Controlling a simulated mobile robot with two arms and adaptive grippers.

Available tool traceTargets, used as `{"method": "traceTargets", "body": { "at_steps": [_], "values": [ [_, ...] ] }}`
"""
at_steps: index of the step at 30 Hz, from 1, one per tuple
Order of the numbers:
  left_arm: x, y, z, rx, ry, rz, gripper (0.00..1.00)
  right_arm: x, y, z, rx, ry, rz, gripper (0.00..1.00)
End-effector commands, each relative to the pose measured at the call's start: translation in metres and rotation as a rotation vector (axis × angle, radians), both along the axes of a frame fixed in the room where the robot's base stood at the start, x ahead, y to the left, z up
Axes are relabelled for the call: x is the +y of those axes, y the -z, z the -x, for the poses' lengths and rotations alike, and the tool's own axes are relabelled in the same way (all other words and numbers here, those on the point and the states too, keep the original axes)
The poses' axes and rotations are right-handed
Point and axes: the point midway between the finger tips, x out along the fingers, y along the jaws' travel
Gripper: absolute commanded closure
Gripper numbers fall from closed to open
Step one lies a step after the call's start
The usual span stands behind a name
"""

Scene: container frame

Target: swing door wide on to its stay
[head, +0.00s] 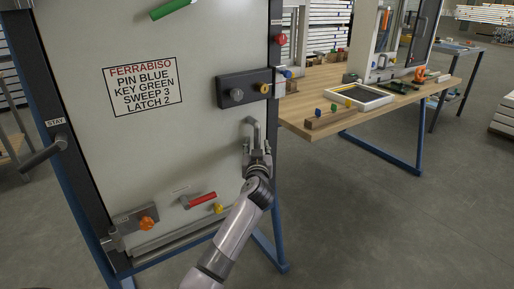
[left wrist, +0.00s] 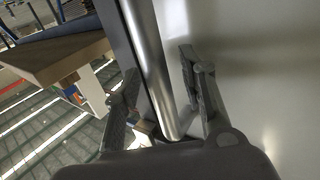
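The door (head: 150,60) is a pale panel set between dark uprights, with a printed card (head: 143,86) on it. It looks shut in its frame, though a small gap would be hard to see. A grey lever handle (head: 256,130) sits near its right edge. My left gripper (head: 257,155) is at the handle's lower part. In the left wrist view its open fingers (left wrist: 160,90) stand on both sides of the handle bar (left wrist: 153,65), with a gap visible on the right. The dark stay arm (head: 45,154) hangs by the STAY label at the left upright. My right gripper is out of view.
A lock block (head: 245,88) with two knobs sits above the handle. A red-handled lever (head: 200,200) and an orange knob (head: 147,223) are low on the door. A wooden bench (head: 335,115) with parts stands close on the right. Open floor (head: 370,220) lies at the lower right.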

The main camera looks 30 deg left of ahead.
Motion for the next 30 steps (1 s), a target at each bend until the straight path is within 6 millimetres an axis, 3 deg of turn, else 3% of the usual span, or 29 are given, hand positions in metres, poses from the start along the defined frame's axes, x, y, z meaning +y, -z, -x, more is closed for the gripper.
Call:
{"method": "traceTargets", "body": {
  "at_steps": [5, 22, 30],
  "values": [
    [-0.0001, -0.0002, 0.0000, 0.000, 0.000, 0.000, 0.62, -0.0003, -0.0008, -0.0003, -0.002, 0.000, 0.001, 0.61],
    [-0.0004, 0.0000, 0.0002, 0.000, 0.000, 0.000, 1.00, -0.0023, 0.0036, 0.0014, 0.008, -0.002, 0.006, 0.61],
    [-0.0004, 0.0001, 0.0002, 0.000, 0.000, 0.000, 1.00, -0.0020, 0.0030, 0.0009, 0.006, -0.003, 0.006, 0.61]
  ]
}}
